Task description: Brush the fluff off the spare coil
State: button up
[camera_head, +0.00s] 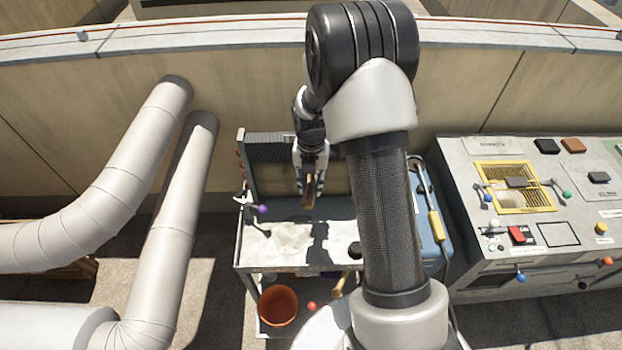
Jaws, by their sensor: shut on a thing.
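The spare coil (267,152) stands upright at the back of a cart, a framed panel with dark fins along its top. Its lower face is tan (272,181); I cannot tell how much of this is fluff. My gripper (310,178) is in front of the coil's middle, pointing down. It is shut on a small brown thing that looks like a brush (309,193). Its lower end hangs above the cart top, and I cannot tell whether it touches the coil. My arm hides the coil's right part.
The cart top (338,211) holds a pale cloth (280,243) and a purple-ended tool (262,209). An orange bucket (278,306) is on the lower shelf. A blue case (434,245) and a control-covered bench (540,237) stand right, large pipes (165,225) left.

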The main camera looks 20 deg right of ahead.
jog(key=shift+d+f, duration=0.1)
dwell(0.3)
jog(key=d, duration=0.1)
jog(key=s+d+f+b, duration=0.1)
jog(key=d+f, duration=0.1)
jog(key=shift+s+d, duration=0.3)
jog(key=shift+s, duration=0.05)
jog(key=shift+w+d, duration=0.3)
jog(key=shift+w, duration=0.5)
dwell(0.5)
jog(key=shift+r, duration=0.1)
jog(key=shift+f+b, duration=0.95)
jog(key=shift+f, duration=0.15)
dwell(4.9)
